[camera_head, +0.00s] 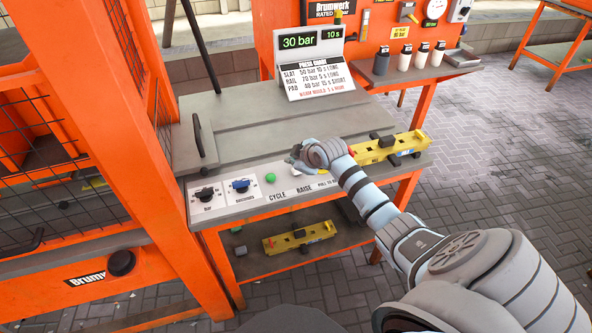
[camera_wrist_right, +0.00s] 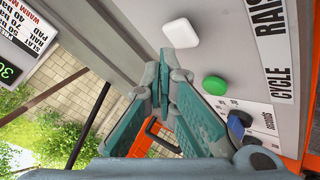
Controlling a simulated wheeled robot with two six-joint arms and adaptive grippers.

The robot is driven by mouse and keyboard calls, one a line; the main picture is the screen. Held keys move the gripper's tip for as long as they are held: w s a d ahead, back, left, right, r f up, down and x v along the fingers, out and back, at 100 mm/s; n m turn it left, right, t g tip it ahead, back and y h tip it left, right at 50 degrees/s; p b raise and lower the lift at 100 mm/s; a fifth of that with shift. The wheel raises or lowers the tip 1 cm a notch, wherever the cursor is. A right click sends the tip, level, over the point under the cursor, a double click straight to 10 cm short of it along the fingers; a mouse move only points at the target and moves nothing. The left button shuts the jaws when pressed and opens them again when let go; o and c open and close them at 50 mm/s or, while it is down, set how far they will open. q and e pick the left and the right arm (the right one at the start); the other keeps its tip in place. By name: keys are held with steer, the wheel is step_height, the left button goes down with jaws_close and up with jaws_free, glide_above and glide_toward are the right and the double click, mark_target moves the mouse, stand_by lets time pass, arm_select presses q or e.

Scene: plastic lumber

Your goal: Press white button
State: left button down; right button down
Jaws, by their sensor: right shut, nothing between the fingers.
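The white button (camera_wrist_right: 181,32) is a rounded square on the light control panel (camera_wrist_right: 225,50) in the right wrist view, beyond my fingertips and apart from them in the picture. The green button (camera_wrist_right: 215,85) is beside it, by the word CYCLE. My right gripper (camera_wrist_right: 163,72) is shut and empty. In the head view, my right gripper (camera_head: 295,157) is over the panel, just right of the green button (camera_head: 271,177). It hides most of the area above the RAISE label, so I cannot make out the white button clearly there. My left gripper is not in view.
Left of the green button are a blue knob (camera_head: 240,185) and a black knob (camera_head: 205,193). A yellow mould (camera_head: 385,149) lies on the table to the right, and another (camera_head: 300,238) on the shelf below.

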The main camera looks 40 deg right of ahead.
steer(key=shift+f, duration=0.15)
steer(key=shift+f, duration=0.3)
